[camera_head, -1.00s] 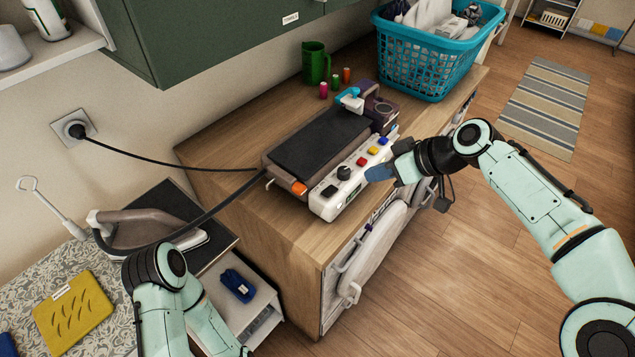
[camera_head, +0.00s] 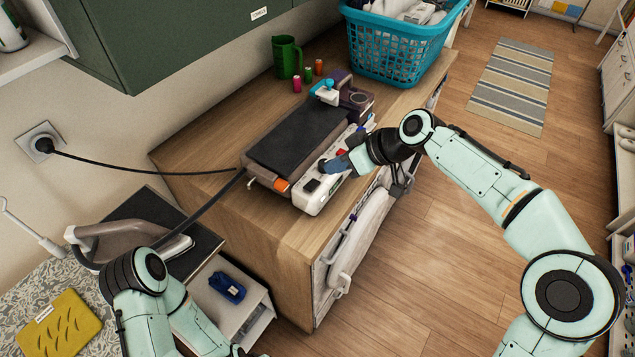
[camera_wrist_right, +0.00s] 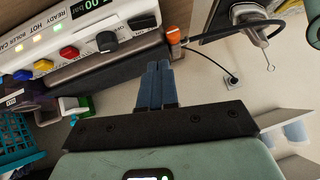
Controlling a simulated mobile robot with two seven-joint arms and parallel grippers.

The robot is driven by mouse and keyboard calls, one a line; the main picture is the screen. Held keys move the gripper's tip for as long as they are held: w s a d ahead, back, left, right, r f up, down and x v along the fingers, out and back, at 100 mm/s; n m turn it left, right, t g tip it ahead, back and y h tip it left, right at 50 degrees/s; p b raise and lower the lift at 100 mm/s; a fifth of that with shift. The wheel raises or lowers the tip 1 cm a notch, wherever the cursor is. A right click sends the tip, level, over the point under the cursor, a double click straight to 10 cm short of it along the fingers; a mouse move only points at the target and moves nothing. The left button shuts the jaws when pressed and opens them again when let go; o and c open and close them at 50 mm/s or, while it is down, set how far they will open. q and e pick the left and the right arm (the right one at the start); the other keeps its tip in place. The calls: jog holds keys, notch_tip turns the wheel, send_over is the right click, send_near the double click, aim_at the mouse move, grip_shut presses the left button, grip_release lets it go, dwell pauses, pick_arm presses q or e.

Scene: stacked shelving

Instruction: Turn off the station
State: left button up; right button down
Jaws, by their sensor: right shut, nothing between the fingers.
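The station (camera_head: 300,140) is a dark flat press with a white control panel (camera_head: 310,205) along its front, lying on the wooden cabinet. In the right wrist view the panel has a green lit display (camera_wrist_right: 90,5), several glowing lamps, coloured buttons, a black knob (camera_wrist_right: 107,41) and a black switch (camera_wrist_right: 143,22) at its end. The switch also shows in the head view (camera_head: 312,185). My right gripper (camera_head: 335,166) is shut and empty, its blue fingertips (camera_wrist_right: 158,66) close to the knob and switch end; I cannot tell whether they touch the panel. My left arm shows at bottom left, its gripper out of view.
A black cable (camera_head: 140,164) runs from the wall socket (camera_head: 40,143). An orange part (camera_head: 281,184) sits at the station's near end. A green mug (camera_head: 287,58) and teal basket (camera_head: 396,45) stand behind. An iron (camera_head: 130,240) rests at left. The floor is open at right.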

aim_at(306, 188)
jog(key=x, duration=0.6)
jog(key=shift+r+p, duration=0.1)
jog(key=shift+p, duration=0.2)
notch_tip(306, 188, down, 3)
jog(key=shift+s+r, duration=0.1)
jog(key=shift+r, duration=0.1)
jog(key=shift+s+a+f, duration=0.1)
jog(key=shift+s+f, duration=0.15)
jog(key=shift+f, duration=0.25)
pick_arm(q)
jog(key=shift+w+r, duration=0.2)
jog(key=shift+r, duration=0.05)
pick_arm(e)
jog(key=shift+f, duration=0.15)
jog(key=shift+w, duration=0.1)
